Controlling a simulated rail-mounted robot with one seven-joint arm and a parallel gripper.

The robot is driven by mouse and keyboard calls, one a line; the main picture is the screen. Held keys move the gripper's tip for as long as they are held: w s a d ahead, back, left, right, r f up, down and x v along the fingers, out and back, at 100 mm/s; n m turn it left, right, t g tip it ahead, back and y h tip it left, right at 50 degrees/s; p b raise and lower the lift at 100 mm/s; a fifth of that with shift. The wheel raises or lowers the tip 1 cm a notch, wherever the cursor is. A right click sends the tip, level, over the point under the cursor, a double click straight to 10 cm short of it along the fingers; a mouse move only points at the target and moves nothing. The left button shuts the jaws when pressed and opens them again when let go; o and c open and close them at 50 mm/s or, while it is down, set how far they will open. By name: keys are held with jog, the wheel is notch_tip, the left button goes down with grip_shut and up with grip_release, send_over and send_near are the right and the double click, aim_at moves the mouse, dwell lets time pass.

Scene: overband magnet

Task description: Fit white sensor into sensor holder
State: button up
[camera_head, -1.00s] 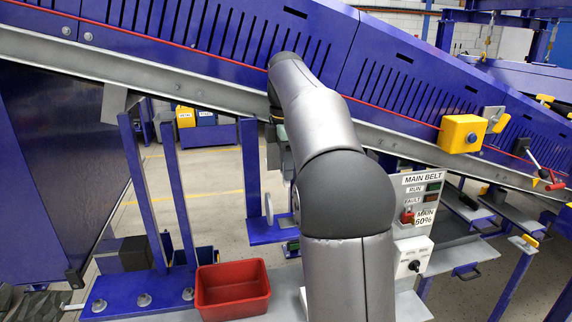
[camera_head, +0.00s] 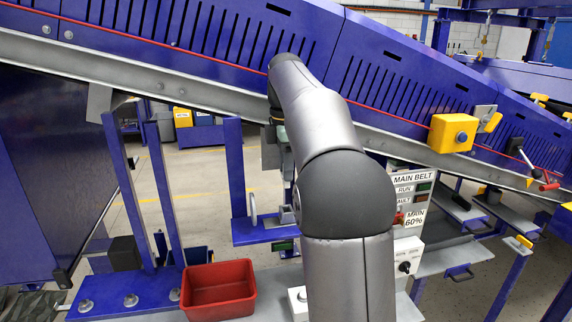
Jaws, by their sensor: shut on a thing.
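My arm rises through the middle of the head view and bends away towards the sloping conveyor. My gripper is hidden behind my own arm, so its fingers and anything between them do not show. I cannot make out the white sensor. No part is clearly the sensor holder.
A red bin (camera_head: 218,311) stands on the bench left of my arm. A white box (camera_head: 297,305) is partly hidden beside it. The MAIN BELT panel (camera_head: 408,250) is close on the right. The blue conveyor (camera_head: 400,75) slopes across behind, with a yellow box (camera_head: 453,133).

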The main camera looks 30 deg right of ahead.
aim_at(286, 186)
jog(key=shift+f+b, duration=1.55)
jog(key=shift+f, duration=0.95)
jog(key=shift+p, duration=0.8)
jog(key=shift+f+b, duration=1)
jog(key=shift+f, duration=0.7)
jog(key=o, duration=1)
jog(key=shift+o, duration=0.2)
notch_tip(286, 186, up, 17)
jog(key=p, duration=0.4)
jog(key=shift+r, duration=0.2)
jog(key=shift+f, duration=0.1)
